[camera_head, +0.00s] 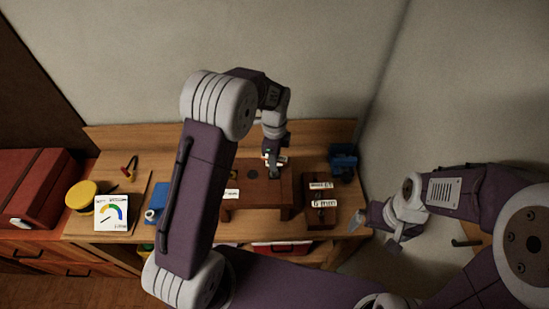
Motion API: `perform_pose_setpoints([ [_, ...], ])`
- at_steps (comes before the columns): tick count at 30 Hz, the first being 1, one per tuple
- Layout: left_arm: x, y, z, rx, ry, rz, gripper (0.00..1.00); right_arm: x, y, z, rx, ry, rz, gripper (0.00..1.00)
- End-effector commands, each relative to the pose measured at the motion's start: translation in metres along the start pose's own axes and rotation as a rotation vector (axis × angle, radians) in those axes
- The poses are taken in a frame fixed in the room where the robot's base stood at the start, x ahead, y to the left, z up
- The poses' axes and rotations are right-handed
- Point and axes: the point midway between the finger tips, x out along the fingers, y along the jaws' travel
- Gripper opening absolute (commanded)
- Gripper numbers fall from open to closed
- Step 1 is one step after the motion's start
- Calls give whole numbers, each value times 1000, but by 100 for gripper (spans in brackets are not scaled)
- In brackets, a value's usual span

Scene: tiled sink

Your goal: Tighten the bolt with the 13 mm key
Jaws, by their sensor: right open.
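A brown wooden block stand (262,201) sits mid-bench, with a partly hidden white label ending in "mm" (232,194) and a dark round spot on top. A second brown block (320,218) to its right carries labels, one seeming to read "6 mm" (324,203). My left gripper (273,169) points down over the stand's back right part, at a small pale piece; I cannot tell whether it holds anything. My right gripper (374,233) is open and empty, right of the bench's front edge. I cannot make out the bolt or the 13 mm key.
A blue vise-like object (344,162) stands at the bench's back right. My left arm hides part of the bench.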

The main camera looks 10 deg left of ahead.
Motion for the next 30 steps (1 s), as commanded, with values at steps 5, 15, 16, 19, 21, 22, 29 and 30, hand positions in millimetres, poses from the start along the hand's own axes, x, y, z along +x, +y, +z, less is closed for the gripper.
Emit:
perform_pose_setpoints([
  [5, 0, 0, 0, 0, 0, 0, 0, 0, 0, 0, 0, 0, 0, 100],
  [15, 0, 0, 0, 5, 0, 0, 0, 0, 0, 0, 0, 0, 0, 100],
  [16, -1, 0, 0, 18, 0, 0, 0, -1, 0, 0, 0, 0, 0, 100],
  [19, -2, 0, 0, 146, 0, 2, 0, -7, 0, -1, 0, 0, 0, 100],
  [21, -3, 1, 0, 270, 0, 2, 0, -11, 0, -1, 0, 0, 0, 100],
  [22, -3, 0, 0, 322, 0, 2, 0, -13, 0, -1, 0, 0, 0, 100],
  [29, -1, 0, 0, 550, 0, 0, 0, -16, 0, -2, 0, 0, 0, 100],
  [30, 0, 0, 0, 555, 0, 0, 0, -16, 0, -2, 0, 0, 0, 100],
])
